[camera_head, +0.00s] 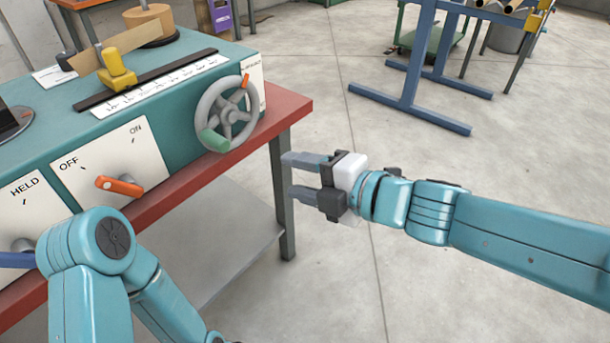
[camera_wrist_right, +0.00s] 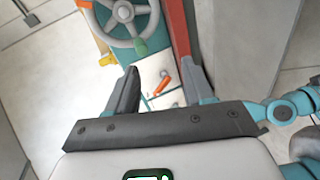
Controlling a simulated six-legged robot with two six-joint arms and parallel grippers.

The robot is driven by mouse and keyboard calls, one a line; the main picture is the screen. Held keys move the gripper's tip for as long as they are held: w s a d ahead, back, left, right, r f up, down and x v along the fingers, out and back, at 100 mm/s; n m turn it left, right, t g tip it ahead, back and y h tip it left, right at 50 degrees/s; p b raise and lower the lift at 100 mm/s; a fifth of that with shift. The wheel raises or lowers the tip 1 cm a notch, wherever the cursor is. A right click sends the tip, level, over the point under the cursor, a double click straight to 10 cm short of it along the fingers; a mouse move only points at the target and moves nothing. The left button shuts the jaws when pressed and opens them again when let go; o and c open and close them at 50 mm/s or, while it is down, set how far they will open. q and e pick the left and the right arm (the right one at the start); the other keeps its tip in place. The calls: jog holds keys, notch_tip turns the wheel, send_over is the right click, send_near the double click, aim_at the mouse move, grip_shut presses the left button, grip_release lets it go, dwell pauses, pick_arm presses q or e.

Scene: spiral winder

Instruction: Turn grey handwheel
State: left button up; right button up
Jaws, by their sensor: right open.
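The grey handwheel (camera_head: 229,116) is on the right end of the teal machine's front, with a green handle (camera_head: 214,140) at its lower left and an orange mark at its upper right. My right gripper (camera_head: 288,175) is open and empty, to the right of and below the wheel, apart from it. In the right wrist view the handwheel (camera_wrist_right: 127,14) is at the top, partly cut off, with its green handle (camera_wrist_right: 141,47) beyond the open fingers (camera_wrist_right: 161,72). My left arm shows at the lower left; its gripper is out of view.
An orange lever (camera_head: 120,186) is on the OFF/ON panel left of the wheel. The machine sits on a red-edged table (camera_head: 290,110) with a dark leg. A yellow slider (camera_head: 116,68) is on top. A blue stand (camera_head: 418,70) is at the back right. The floor between is clear.

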jog(key=shift+s+d, duration=0.2)
jog(key=shift+d, duration=0.1)
